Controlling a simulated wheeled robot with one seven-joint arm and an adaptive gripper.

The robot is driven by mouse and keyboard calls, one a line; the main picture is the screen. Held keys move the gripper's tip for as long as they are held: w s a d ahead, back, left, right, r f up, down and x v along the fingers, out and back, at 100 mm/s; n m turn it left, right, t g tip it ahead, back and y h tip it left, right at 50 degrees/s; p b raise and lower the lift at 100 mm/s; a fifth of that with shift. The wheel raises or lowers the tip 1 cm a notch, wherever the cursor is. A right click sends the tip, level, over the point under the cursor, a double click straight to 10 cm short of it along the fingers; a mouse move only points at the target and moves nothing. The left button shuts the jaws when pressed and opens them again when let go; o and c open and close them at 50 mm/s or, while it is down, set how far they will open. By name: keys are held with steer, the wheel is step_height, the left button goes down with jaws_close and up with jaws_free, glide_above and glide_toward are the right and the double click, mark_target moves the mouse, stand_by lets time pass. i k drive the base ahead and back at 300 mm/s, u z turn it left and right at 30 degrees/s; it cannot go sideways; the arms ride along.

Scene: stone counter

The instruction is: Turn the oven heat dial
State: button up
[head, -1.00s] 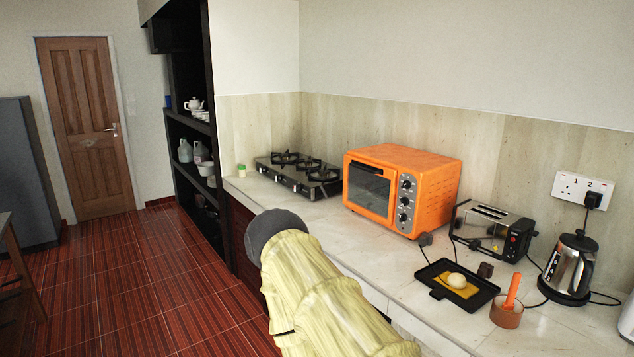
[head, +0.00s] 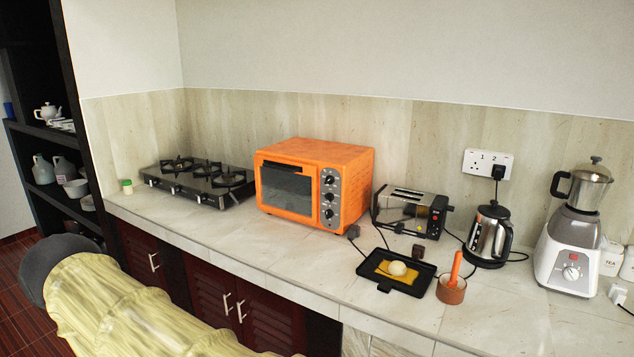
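The orange oven (head: 313,150) stands on the stone counter against the back wall, its glass door closed. Its dials (head: 328,197) sit in a vertical column on a grey panel to the right of the door. I cannot read their settings. My arm, in a pale yellow cover with a dark grey end, crosses the lower left in front of the counter, well apart from the oven. My gripper's fingers are not in view.
A gas hob (head: 199,183) is left of the oven. A toaster (head: 411,211), a black tray (head: 388,279), a brown pot (head: 452,290), a kettle (head: 489,236) and a blender (head: 573,240) are to its right. The counter strip before the oven is clear.

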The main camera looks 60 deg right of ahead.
mark_target(330, 180)
steer(key=z, duration=0.55)
steer(key=i, duration=0.75)
steer(key=z, duration=0.8)
